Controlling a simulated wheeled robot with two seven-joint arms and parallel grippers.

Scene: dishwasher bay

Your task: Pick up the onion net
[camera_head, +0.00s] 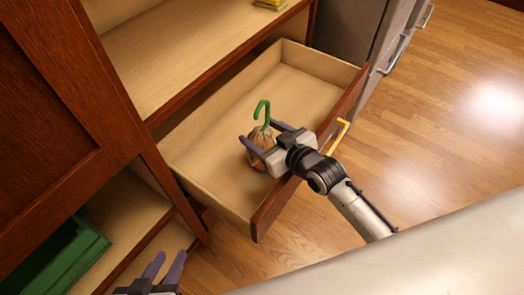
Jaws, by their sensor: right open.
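The onion net (262,139), a brownish net of onions with a green hook-shaped loop on top, is inside the open wooden drawer (215,136), near its front. My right gripper (259,131) reaches over the drawer front with its two purple fingers apart, one on each side of the net. The gripper body hides part of the net, and I cannot tell whether the fingers touch it. My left gripper (169,261) is low at the bottom edge of the view, empty, with its fingers apart and away from the drawer.
The drawer front has a yellow handle (340,135). A wooden shelf (180,50) above holds a yellow item (270,4). A green crate (68,255) stands in the lower left compartment. A pale counter (430,258) fills the lower right. Open wooden floor (450,130) lies to the right.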

